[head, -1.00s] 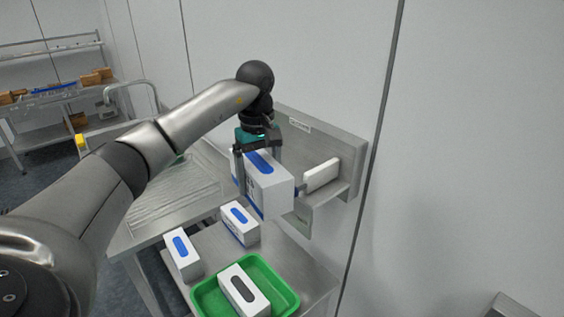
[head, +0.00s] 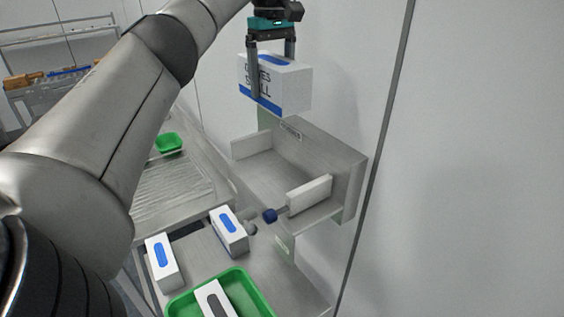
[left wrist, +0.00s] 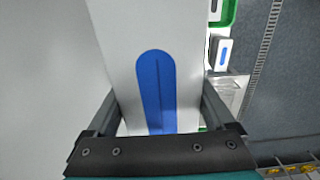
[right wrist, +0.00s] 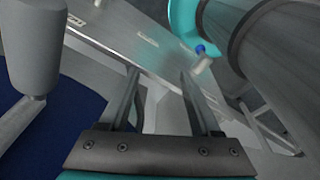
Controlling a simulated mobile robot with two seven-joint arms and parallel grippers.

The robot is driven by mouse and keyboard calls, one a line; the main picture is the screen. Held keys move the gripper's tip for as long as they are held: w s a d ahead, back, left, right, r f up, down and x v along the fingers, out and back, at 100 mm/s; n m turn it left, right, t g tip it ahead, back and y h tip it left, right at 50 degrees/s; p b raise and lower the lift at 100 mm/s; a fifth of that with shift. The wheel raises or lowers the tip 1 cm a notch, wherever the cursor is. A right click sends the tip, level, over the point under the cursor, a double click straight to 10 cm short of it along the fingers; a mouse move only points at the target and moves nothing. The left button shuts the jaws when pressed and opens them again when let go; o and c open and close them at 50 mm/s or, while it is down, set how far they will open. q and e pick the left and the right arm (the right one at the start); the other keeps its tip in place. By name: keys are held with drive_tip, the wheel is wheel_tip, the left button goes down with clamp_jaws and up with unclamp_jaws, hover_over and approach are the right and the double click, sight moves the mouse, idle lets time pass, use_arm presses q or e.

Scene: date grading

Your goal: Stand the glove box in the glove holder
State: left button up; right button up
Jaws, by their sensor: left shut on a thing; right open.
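My left gripper (head: 271,62) is shut on a white glove box (head: 285,90) with a blue band and a blue slot on top. In the head view it holds the box upright, in the air above the glove holder. The box's blue slot also shows in the left wrist view (left wrist: 155,90) between the fingers. The glove holder (head: 335,160) is a grey metal wall tray with two white upright plates, one at the left (head: 252,145) and one at the right (head: 309,194). The space between the plates is empty. My right gripper (right wrist: 158,100) is open and empty in the right wrist view.
Below the holder, two white boxes with blue slots (head: 229,232) (head: 161,262) stand on a metal surface. A green tray (head: 262,300) holds a white box with a dark slot (head: 214,298). A smaller green tray (head: 168,143) sits farther back.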

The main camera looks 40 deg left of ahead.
sight(272, 104)
use_arm(q)
wheel_tip(272, 104, down, 5)
drive_tip(key=shift+s+f+b, duration=0.15)
drive_tip(key=shift+b, duration=0.5)
wheel_tip(272, 104, down, 10)
drive_tip(key=shift+f+p, duration=0.15)
drive_tip(key=shift+p, duration=0.3)
wheel_tip(272, 104, down, 4)
drive_tip(key=shift+f+p, duration=0.1)
drive_tip(key=shift+p, duration=0.25)
use_arm(e)
drive_tip(key=s, duration=0.3)
drive_tip(key=shift+s+d+f+g, duration=0.1)
drive_tip(key=shift+s+g, duration=0.2)
drive_tip(key=shift+s, duration=0.1)
use_arm(q)
drive_tip(key=shift+f, duration=0.15)
drive_tip(key=o, duration=1.5)
use_arm(e)
drive_tip(key=shift+s, duration=0.1)
use_arm(q)
wheel_tip(272, 104, up, 12)
drive_tip(key=shift+r+b, duration=0.1)
drive_tip(key=shift+b, duration=0.9)
use_arm(e)
drive_tip(key=shift+f, duration=0.95)
